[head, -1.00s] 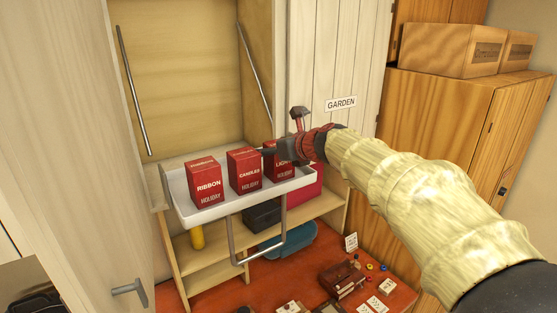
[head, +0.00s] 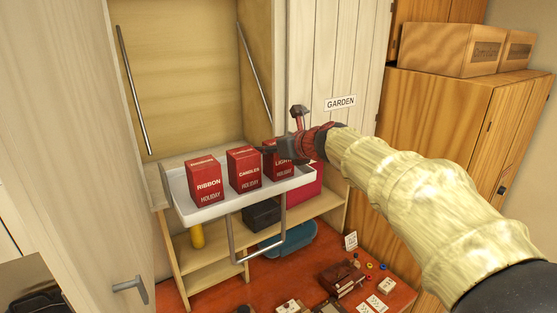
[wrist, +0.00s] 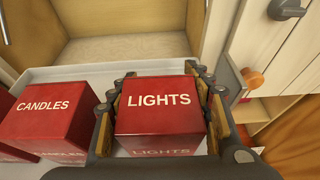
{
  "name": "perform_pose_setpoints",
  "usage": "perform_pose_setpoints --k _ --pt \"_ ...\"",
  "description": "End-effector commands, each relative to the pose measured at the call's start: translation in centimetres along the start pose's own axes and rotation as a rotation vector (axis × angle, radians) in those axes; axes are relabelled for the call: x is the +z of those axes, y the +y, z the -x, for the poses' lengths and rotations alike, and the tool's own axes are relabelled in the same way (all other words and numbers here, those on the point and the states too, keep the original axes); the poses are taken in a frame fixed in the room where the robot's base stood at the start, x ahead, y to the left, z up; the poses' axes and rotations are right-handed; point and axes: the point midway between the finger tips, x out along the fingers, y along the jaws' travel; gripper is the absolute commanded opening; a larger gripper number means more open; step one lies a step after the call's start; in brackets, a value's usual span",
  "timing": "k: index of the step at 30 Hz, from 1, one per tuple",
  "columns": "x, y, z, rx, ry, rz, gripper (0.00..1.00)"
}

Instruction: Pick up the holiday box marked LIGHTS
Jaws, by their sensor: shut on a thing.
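The red holiday box marked LIGHTS (head: 279,167) stands at the right end of the white pull-down tray (head: 213,210). In the wrist view the LIGHTS box (wrist: 159,106) sits between both fingers. My gripper (head: 268,149) is shut on it, with a finger on its left and right sides; it also shows in the wrist view (wrist: 160,110). The arm comes in from the right and hides part of the box in the head view. I cannot tell whether the box's bottom touches the tray.
The CANDLES box (head: 244,170) stands close to the left of my gripper, and the RIBBON box (head: 205,182) is farther left. The GARDEN door (head: 335,65) is behind the arm. A metal handle (head: 240,262) hangs below the tray. Small items lie on the red surface below.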

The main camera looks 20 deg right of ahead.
Motion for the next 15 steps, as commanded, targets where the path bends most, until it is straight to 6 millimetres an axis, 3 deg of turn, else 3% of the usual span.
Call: perform_pose_setpoints --k 15 --pt "0.67 0.01 0.27 0.000 0.000 0.001 0.18"
